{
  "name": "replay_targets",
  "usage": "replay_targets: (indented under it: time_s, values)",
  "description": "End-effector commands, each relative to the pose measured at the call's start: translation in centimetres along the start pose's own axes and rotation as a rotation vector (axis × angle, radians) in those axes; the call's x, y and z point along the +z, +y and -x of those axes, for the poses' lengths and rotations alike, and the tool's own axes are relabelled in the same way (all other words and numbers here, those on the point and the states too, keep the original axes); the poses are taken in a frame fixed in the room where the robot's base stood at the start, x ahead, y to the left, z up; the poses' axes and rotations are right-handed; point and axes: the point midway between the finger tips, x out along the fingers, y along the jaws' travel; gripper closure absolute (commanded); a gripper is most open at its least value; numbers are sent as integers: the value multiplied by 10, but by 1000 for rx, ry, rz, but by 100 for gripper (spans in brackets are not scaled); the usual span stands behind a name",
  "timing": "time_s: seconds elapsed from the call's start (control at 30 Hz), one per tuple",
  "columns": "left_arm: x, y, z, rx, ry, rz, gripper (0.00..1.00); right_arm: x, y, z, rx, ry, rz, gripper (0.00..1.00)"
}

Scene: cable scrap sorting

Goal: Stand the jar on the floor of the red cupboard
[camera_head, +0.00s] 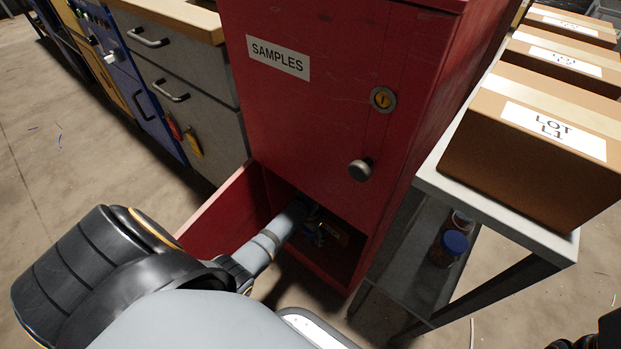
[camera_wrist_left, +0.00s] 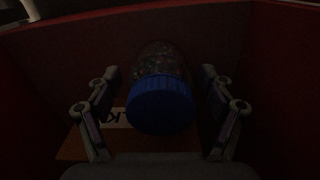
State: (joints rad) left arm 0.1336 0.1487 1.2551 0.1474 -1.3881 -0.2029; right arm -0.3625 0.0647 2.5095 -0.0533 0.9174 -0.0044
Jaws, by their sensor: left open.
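The red cupboard (camera_head: 325,110) has a "SAMPLES" label, and its low compartment is open. My left arm reaches into it. My left gripper (camera_head: 318,228) is inside, mostly in shadow. In the left wrist view, a jar with a blue lid (camera_wrist_left: 160,105) and speckled contents is between the spread fingers of the left gripper (camera_wrist_left: 160,110). The lid faces the camera. The fingers are open, with a dark gap on each side of the jar. The jar's base is hidden, so I cannot tell what it rests on. A dark part, perhaps my right gripper (camera_head: 597,335), shows at the lower right corner.
A red door panel (camera_head: 225,215) stands open on the left. A brown labelled box (camera_wrist_left: 75,147) lies in the compartment near the jar. A grey table (camera_head: 500,205) on the right bears cartons (camera_head: 540,140); another blue-lidded jar (camera_head: 455,243) stands on its lower shelf. Grey drawers (camera_head: 190,85) stand left.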

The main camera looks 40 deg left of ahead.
Motion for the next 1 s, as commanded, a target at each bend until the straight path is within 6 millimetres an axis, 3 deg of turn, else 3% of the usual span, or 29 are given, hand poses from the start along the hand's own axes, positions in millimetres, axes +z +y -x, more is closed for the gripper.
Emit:
replay_targets:
  time_s: [0.2,0.37,1.0]
  values:
    - [0,-1,50,-1,1,0,18,-4,6,-37,10,6,-15,28]
    - [0,-1,70,-1,0,0,18,-6,8,-50,8,9,-29,28]
    - [0,0,73,0,0,1,18,-5,7,-47,3,-3,-34,28]
